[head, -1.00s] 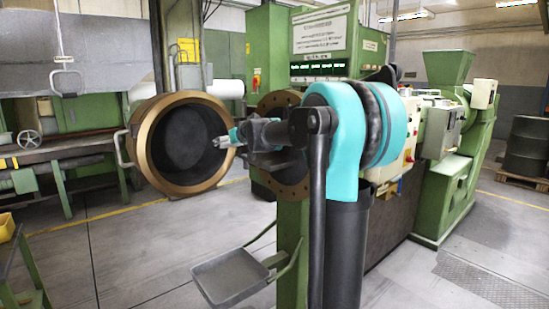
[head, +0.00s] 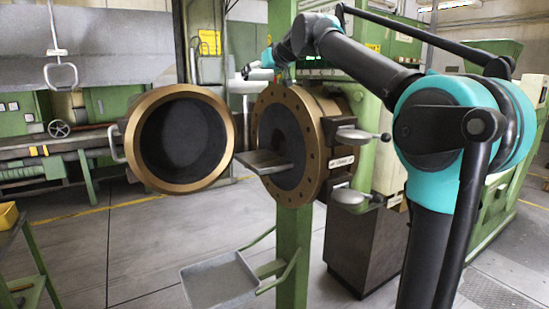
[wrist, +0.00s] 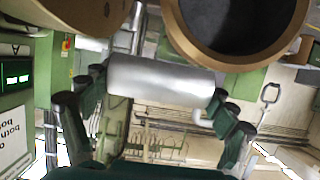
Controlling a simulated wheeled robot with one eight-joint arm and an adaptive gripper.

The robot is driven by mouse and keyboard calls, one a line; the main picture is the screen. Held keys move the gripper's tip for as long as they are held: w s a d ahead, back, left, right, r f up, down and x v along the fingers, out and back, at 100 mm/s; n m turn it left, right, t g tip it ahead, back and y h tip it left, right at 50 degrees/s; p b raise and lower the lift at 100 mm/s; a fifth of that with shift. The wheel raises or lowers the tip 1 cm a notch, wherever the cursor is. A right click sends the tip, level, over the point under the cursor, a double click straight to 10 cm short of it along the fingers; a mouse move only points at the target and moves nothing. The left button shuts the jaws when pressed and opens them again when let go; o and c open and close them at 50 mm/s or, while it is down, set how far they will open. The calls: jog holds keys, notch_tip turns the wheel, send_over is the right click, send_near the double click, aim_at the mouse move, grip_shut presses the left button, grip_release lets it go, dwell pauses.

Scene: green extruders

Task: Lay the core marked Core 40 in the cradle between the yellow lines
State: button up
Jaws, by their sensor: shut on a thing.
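A smooth silver cylinder (wrist: 160,76) lies crosswise between the dark fingers of my gripper (wrist: 157,88) in the wrist view. The fingers are at its two ends and shut on it. No label shows on the side facing the wrist camera, so I cannot tell whether it is Core 40. In the head view my gripper (head: 254,69) is small, high and left of the elbow, above the bronze flange (head: 312,150). The held cylinder is hard to make out there. I cannot make out a cradle with yellow lines in either view.
A flat grey plate (head: 265,162) juts from the flange's opening. The open round bronze door (head: 232,145) stands left of it. A grey tray (head: 220,279) hangs lower down. Clamp handles (head: 358,136) stick out right of the flange.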

aim_at(262, 158)
jog(key=shift+w+d+f, duration=0.15)
jog(key=shift+d+f, duration=0.05)
jog(key=shift+d, duration=0.05)
notch_tip(262, 158, down, 28)
jog(key=shift+r, duration=0.15)
dwell(0.3)
jog(key=o, duration=1.4)
jog(key=shift+c, duration=0.2)
jog(key=v, duration=1.2)
